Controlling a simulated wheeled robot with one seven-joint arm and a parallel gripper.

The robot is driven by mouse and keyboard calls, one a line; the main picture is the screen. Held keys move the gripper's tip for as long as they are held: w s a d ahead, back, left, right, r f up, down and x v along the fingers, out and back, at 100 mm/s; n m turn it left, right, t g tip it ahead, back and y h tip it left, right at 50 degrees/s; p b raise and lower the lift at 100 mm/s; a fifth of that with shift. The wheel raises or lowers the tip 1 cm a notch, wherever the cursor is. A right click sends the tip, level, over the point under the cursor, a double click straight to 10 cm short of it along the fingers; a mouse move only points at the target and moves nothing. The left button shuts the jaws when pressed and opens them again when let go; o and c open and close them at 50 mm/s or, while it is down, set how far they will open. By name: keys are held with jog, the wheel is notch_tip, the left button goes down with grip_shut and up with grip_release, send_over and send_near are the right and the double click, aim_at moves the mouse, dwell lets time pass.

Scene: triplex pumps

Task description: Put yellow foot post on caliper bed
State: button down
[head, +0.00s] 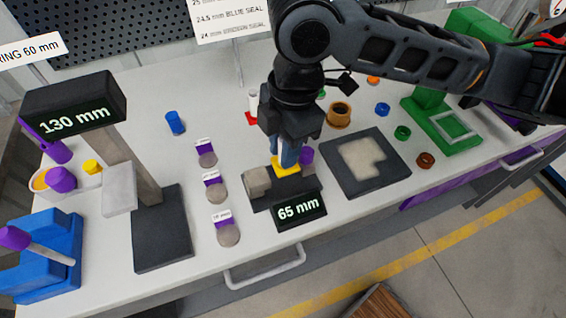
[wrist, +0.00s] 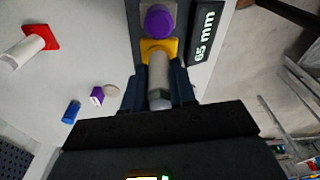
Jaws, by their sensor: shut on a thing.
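The yellow foot post has a grey cylinder (wrist: 158,72) and a square yellow foot (wrist: 160,46); the foot also shows in the head view (head: 287,170). My gripper (wrist: 159,88) is shut on the cylinder, one blue finger on each side; in the head view my gripper (head: 288,153) points down. The caliper bed (head: 262,204) is a dark block with a 65 mm display (head: 299,208), a grey jaw (head: 257,181) and a purple knob (head: 307,156). The foot is over the bed, between jaw and knob. I cannot tell whether it touches the bed. My fingers hide most of the post in the head view.
A dark tray (head: 335,182) with a pale insert lies right of the caliper. A 130 mm height gauge (head: 165,230) stands left. Several round tagged weights (head: 217,190) lie nearby. A red-footed white post (head: 253,104) stands behind. The bench front edge is close.

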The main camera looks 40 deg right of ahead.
jog(key=shift+f, duration=2.3)
jog(key=shift+f, duration=0.1)
jog(key=shift+f, duration=0.15)
jog(key=c, duration=0.9)
grip_release()
jog(key=r, duration=0.4)
jog(key=d+r, duration=0.1)
jog(key=r, duration=0.7)
jog(key=shift+s+d+r, duration=0.1)
jog(key=shift+d+r, duration=0.15)
